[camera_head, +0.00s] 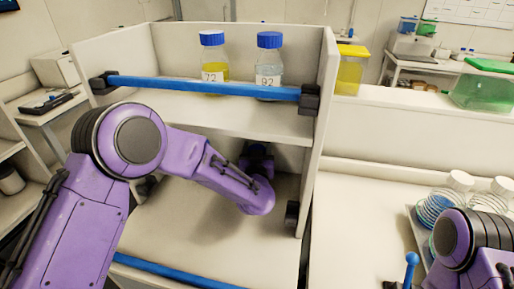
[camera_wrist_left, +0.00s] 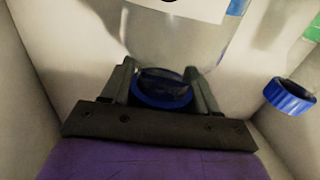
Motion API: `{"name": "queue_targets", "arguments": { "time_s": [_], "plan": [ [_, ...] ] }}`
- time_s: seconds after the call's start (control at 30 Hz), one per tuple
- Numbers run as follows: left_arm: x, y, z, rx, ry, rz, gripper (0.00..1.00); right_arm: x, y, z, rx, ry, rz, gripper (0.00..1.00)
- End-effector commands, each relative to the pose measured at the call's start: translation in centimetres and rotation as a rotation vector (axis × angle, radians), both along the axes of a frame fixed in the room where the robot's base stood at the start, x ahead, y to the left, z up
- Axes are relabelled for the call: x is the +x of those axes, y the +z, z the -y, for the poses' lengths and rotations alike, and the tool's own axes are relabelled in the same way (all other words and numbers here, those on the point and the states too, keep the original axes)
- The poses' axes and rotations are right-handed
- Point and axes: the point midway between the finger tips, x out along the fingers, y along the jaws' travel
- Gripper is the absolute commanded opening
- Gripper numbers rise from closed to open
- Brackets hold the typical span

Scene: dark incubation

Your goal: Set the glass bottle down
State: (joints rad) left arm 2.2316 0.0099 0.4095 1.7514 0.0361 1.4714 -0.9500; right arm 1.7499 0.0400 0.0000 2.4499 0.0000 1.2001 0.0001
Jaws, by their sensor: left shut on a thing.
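The glass bottle (camera_wrist_left: 180,45) is clear with a blue cap (camera_wrist_left: 160,92) and a white label partly in view at the top of the left wrist view. My left gripper (camera_wrist_left: 160,70) is shut on it near the cap, with one finger on each side. In the head view my left arm reaches into the lower compartment of the white shelf unit (camera_head: 325,105). There the left gripper (camera_head: 257,158) is mostly hidden behind my wrist, and the bottle is hidden. I cannot tell whether its base touches the shelf. My right gripper is out of view.
A bottle with yellow liquid (camera_head: 213,72) and a clear bottle (camera_head: 268,60) stand on the upper shelf behind a blue bar (camera_head: 200,87). Shelf walls bound the compartment closely.

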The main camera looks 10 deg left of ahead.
Motion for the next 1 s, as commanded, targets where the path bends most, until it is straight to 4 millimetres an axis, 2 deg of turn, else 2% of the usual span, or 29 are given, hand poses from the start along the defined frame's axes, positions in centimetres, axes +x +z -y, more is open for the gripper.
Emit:
{"name": "queue_targets", "arguments": {
  "time_s": [0.27,0.3,0.37,0.7,0.87,1.0],
  "plan": [
    [0.1,-0.3,0.0,0.0,0.0,0.003,0.0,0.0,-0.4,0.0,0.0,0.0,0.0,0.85],
    [0.0,-0.3,0.0,-0.001,0.0,0.001,0.69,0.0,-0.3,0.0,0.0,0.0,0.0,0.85],
    [0.0,-0.2,0.0,-0.001,0.0,0.0,0.85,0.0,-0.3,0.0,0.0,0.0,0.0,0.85],
    [-0.1,0.1,0.1,-0.001,-0.001,0.0,0.85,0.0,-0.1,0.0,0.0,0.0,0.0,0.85],
    [-3.2,-0.4,0.8,0.001,-0.004,0.002,0.85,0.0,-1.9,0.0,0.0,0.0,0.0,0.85],
    [-7.0,-0.4,1.6,0.003,-0.003,0.003,0.85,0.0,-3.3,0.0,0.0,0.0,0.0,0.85]
  ]
}}
